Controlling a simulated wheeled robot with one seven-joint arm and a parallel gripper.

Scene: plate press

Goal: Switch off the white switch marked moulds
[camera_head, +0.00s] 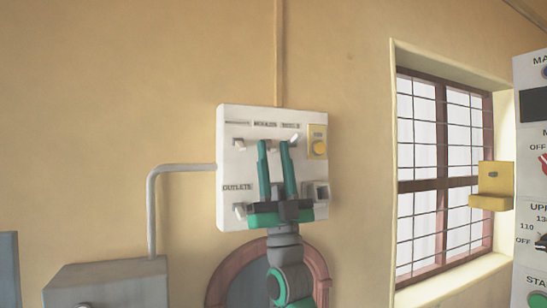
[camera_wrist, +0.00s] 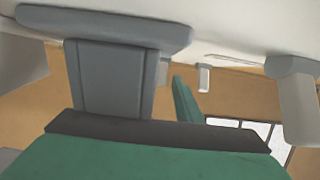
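A white switch panel (camera_head: 228,165) hangs on the wall in the head view. The label "MOULDS" (camera_head: 265,123) is in the middle of its top row. The switch beneath that label is largely hidden by my green fingers, so its setting cannot be read. My gripper (camera_head: 274,145) points up in front of the panel. Its two fingers stand apart with a narrow gap and nothing visible is held. I cannot tell whether a finger touches the switch. In the wrist view, one green finger (camera_wrist: 186,100) shows near pale switch bodies (camera_wrist: 205,78) below the panel surface.
Other switches flank it: one at left (camera_head: 239,144), one at right (camera_head: 294,139). A yellow unit (camera_head: 318,143) is at upper right, and another switch (camera_head: 239,210) is by "OUTLETS". A barred window (camera_head: 440,170) and a yellow bracket (camera_head: 494,185) are further right.

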